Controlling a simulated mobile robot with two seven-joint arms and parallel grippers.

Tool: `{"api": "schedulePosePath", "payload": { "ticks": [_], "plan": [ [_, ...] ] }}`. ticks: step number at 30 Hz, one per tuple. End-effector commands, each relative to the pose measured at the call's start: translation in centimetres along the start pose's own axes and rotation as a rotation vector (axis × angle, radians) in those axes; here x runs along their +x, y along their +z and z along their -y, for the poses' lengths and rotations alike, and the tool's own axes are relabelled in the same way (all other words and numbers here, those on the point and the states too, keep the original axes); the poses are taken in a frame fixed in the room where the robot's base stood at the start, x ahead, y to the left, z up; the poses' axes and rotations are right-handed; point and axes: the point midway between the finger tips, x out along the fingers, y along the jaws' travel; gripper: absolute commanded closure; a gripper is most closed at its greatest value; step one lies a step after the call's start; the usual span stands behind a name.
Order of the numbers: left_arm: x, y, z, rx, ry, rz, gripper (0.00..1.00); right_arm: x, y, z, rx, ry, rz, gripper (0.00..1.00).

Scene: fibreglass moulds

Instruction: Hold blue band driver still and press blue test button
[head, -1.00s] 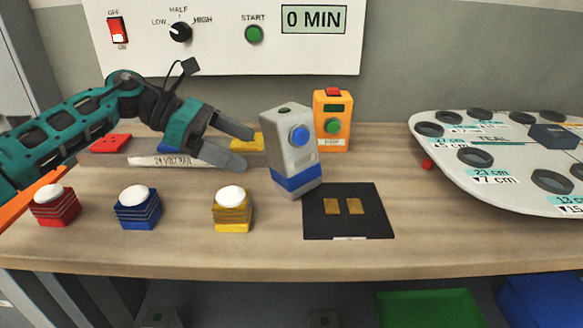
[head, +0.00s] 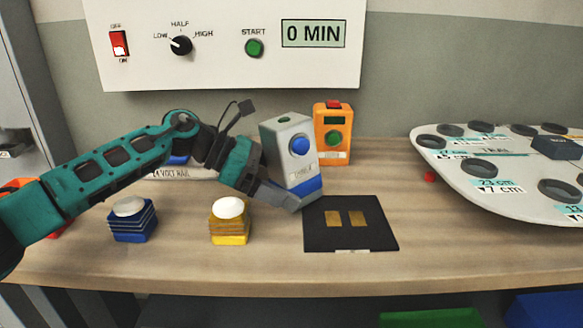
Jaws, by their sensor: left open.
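The blue band driver (head: 288,155) is a pale grey block with a blue band round its bottom and a round blue button (head: 300,144) on its front face. It leans slightly at the middle of the bench. My left gripper (head: 290,190) is open at the driver's lower left. One finger reaches in front of the blue band's left corner; the other finger is hidden, apparently behind the driver. I cannot tell whether the fingers touch it. My right gripper is not in view.
An orange box (head: 333,135) stands just behind the driver. A black mat (head: 378,238) with two gold pads lies to its right front. Blue (head: 132,222) and yellow (head: 230,224) blocks with white domes stand in front of my arm. A white board (head: 480,195) fills the right.

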Motion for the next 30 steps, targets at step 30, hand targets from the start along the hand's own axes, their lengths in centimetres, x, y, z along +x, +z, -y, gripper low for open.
{"api": "schedulePosePath", "payload": {
  "ticks": [30],
  "plan": [
    [0.46, -0.02, -0.04, -0.001, 0.001, 0.0, 0.2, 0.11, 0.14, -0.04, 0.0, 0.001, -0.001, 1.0]
  ]
}}
